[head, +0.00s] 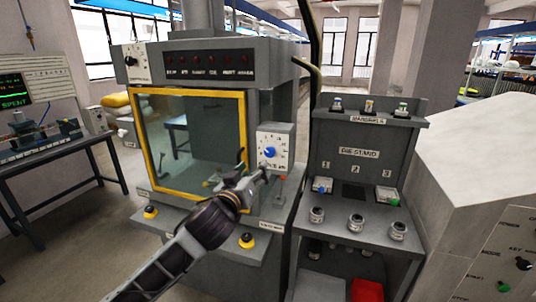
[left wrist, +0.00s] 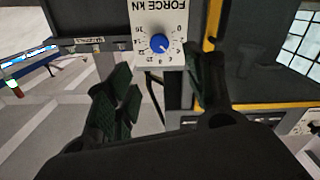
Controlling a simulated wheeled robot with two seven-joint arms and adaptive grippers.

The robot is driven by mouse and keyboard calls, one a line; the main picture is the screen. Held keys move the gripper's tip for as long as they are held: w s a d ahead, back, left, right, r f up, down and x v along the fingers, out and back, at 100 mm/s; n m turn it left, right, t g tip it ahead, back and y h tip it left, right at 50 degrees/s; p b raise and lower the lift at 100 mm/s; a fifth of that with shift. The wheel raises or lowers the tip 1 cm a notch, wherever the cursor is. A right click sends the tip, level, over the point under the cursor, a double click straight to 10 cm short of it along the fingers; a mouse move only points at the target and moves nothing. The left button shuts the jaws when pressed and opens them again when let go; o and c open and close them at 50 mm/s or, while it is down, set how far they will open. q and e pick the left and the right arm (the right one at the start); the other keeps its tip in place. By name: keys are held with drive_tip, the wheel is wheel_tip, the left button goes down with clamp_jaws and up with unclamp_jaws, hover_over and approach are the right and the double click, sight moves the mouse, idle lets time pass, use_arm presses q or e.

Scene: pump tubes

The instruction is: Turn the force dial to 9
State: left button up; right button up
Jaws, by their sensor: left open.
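The force dial is a round blue knob (head: 269,152) on a white scale plate on the front of the grey press, right of the yellow-framed window. It also shows as a blue knob in the left wrist view (left wrist: 160,43), where the plate reads FORCE kN upside down with numbers around the knob. The knob's white mark is too small to read surely. My left gripper (head: 256,170) is open and empty, just below and in front of the dial. In the left wrist view its dark fingers (left wrist: 160,76) stand apart on either side of the knob, not visibly touching it.
The yellow-framed window (head: 195,190) is left of the dial. An orange-tipped lever (head: 280,182) is below it. A die stand (head: 359,152) with several small parts stands at the right.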

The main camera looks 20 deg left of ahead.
sight(269, 152)
use_arm(q)
drive_tip(key=shift+w+d+p, duration=0.2)
drive_tip(key=shift+w+p, duration=0.8)
drive_tip(key=shift+w, duration=5.7)
use_arm(e)
drive_tip(key=shift+s+a+r, duration=0.25)
drive_tip(key=shift+a+r, duration=0.3)
drive_tip(key=shift+s+a+r, duration=0.2)
drive_tip(key=shift+a+r, duration=0.3)
use_arm(q)
drive_tip(key=c, duration=1)
